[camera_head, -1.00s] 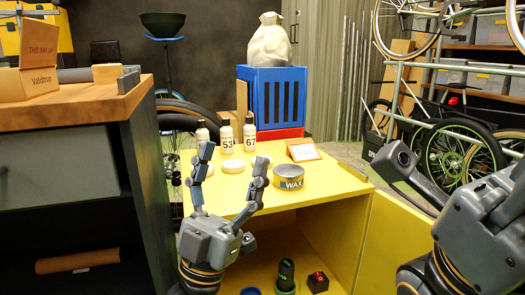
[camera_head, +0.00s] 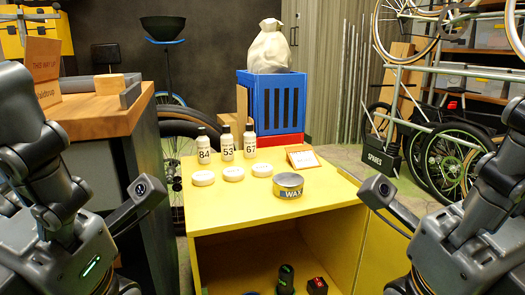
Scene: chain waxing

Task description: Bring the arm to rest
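My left arm (camera_head: 65,235) is at the left edge and my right arm (camera_head: 468,240) at the right edge. Both are drawn back from the yellow cabinet top (camera_head: 235,205), and neither gripper's fingers show. On that top stand white bottles marked 84 (camera_head: 203,151), 53 (camera_head: 227,148) and 67 (camera_head: 250,145). In front of them lie three white round discs, one on the left (camera_head: 203,178), one in the middle (camera_head: 233,174) and one on the right (camera_head: 261,170). A WAX tin (camera_head: 289,187) stands to their right, and a small framed card (camera_head: 303,160) is behind it.
A wooden-topped counter (camera_head: 100,115) with a cardboard box (camera_head: 43,70) is at the left. A blue crate (camera_head: 272,100) bearing a cloth sack (camera_head: 269,48) is behind the yellow top. Dark and red-topped items sit in the open space below. Bicycles stand at the right.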

